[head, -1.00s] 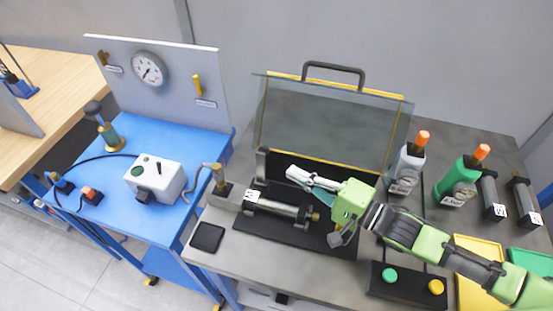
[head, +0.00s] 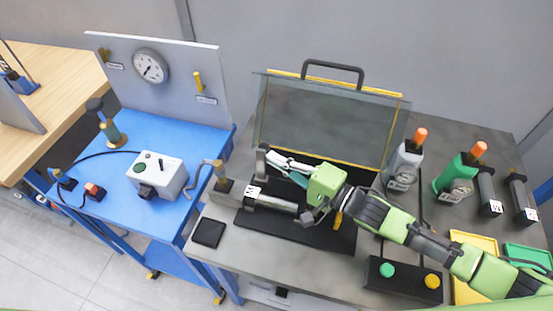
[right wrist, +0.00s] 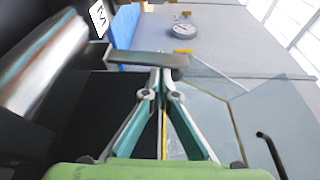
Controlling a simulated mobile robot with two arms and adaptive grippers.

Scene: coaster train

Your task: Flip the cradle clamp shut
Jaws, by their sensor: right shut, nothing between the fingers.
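The clamp (head: 262,161) is a dark grey arm standing raised at the back left of the cradle, not lying over the cylinder. In the right wrist view it is a grey bar (right wrist: 145,60) across the fingertips. A metal cylinder (head: 274,202) with a white label lies in the cradle on a black base (head: 290,231); it also shows in the wrist view (right wrist: 45,65). My right gripper (head: 271,158) is shut and empty, its tips at the clamp's right side; whether they touch it I cannot tell. The gripper hides the cylinder's right end. My left gripper is not in view.
A clear raised guard (head: 330,120) with a yellow edge and black handle stands behind the cradle. Grey (head: 403,165) and green (head: 458,178) bottles stand to the right. A button box (head: 405,281) is at the front right. A blue bench (head: 130,210) is on the left.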

